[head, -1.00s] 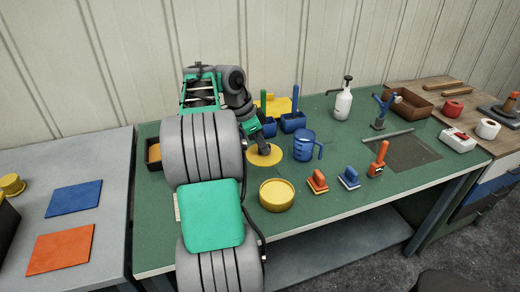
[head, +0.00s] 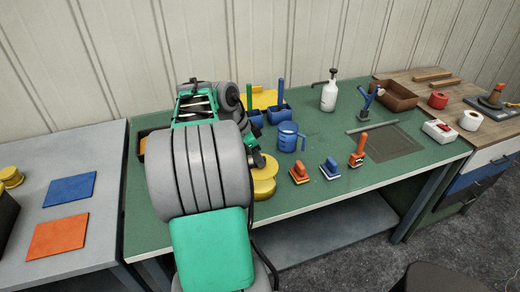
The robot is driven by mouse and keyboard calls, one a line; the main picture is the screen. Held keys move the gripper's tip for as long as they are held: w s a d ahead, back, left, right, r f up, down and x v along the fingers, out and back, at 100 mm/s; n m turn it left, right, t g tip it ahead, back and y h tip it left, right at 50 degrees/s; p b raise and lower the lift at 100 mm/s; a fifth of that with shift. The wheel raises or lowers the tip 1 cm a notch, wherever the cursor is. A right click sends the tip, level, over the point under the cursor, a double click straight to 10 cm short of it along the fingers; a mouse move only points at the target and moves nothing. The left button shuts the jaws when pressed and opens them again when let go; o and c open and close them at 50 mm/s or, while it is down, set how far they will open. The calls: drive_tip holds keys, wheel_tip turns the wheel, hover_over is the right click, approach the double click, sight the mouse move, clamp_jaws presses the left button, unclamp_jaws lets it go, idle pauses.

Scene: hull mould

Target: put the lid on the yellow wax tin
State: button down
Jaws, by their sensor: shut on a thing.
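The yellow wax tin (head: 264,191) stands upright near the front edge of the green bench. My gripper (head: 257,163) is shut on the round yellow lid (head: 267,172). The lid is just above or behind the tin in the head view and covers the tin's top from sight. I cannot tell whether lid and tin touch, or how well they line up. My arm hides part of the lid's left side.
A blue jug (head: 288,138) stands behind and right of the tin. Orange (head: 300,174) and blue (head: 330,169) handled tools lie to its right. Blue holders (head: 279,115) and a white pump bottle (head: 329,96) are farther back. The bench's front edge (head: 330,204) is close.

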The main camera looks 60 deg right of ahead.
drive_tip(key=shift+w+d, duration=0.1)
drive_tip(key=shift+d, duration=0.25)
drive_tip(key=shift+w+f+m, duration=0.1)
drive_tip(key=shift+w+m, duration=0.1)
drive_tip(key=shift+m, duration=0.2)
drive_tip(key=shift+s+f+b, duration=0.2)
drive_tip(key=shift+f+b, duration=0.2)
drive_tip(key=shift+b, duration=0.05)
wheel_tip(320, 180, down, 6)
drive_tip(key=b, duration=0.4)
drive_tip(key=shift+w+r+b, duration=0.1)
drive_tip(key=shift+b, duration=0.3)
drive_tip(key=c, duration=1.3)
unclamp_jaws()
drive_tip(key=shift+c, duration=0.2)
drive_tip(key=shift+r, duration=0.1)
